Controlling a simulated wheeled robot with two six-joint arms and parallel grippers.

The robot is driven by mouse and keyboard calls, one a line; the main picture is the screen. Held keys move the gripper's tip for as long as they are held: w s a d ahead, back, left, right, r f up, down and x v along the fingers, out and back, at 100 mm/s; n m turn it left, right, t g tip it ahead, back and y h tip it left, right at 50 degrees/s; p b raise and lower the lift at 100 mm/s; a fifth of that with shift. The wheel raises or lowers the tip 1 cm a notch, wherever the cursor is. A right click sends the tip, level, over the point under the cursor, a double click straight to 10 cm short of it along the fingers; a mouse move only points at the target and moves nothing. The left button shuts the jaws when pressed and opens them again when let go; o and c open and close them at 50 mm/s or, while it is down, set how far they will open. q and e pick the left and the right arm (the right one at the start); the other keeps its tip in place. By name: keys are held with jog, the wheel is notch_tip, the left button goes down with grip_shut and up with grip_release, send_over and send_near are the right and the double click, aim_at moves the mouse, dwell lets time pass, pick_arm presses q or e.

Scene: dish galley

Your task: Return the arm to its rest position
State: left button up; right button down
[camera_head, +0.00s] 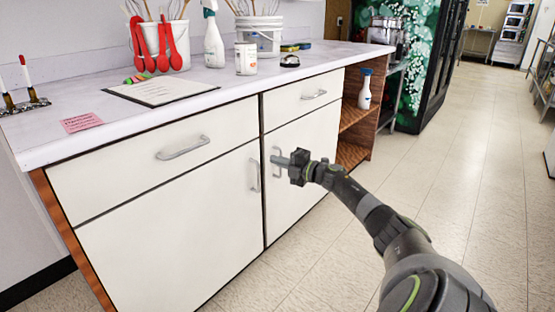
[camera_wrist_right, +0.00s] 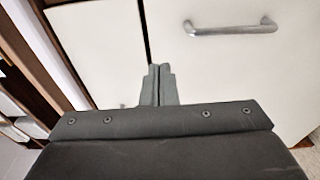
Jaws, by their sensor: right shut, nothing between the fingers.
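My right gripper (camera_head: 280,160) is shut and empty in the head view, in front of the cabinet (camera_head: 170,200) at the height of its door handles. In the right wrist view its two fingers (camera_wrist_right: 159,84) are pressed together with nothing between them. Behind the fingers are white cabinet fronts and a metal handle (camera_wrist_right: 232,27) to the upper right. In the head view the fingertips overlap the right door's handle (camera_head: 277,163); I cannot tell whether they touch it. The doors and drawers look shut. My left gripper is not in view.
The counter (camera_head: 215,85) holds a bucket with red utensils (camera_head: 160,45), a spray bottle (camera_head: 213,40), a white tub (camera_head: 246,58) and a paper sheet (camera_head: 160,89). An open shelf with another spray bottle (camera_head: 364,90) is at the cabinet's right end. Floor (camera_head: 455,180) to the right is clear.

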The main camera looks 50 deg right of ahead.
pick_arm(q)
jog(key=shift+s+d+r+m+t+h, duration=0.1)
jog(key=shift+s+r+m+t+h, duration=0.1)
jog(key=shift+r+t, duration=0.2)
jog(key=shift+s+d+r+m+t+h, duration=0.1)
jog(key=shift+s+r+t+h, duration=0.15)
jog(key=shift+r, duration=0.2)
pick_arm(e)
jog(key=s+d, duration=0.6)
jog(key=d, duration=0.1)
jog(key=shift+d, duration=0.3)
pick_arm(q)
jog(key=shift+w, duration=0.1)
pick_arm(e)
jog(key=shift+s, duration=0.1)
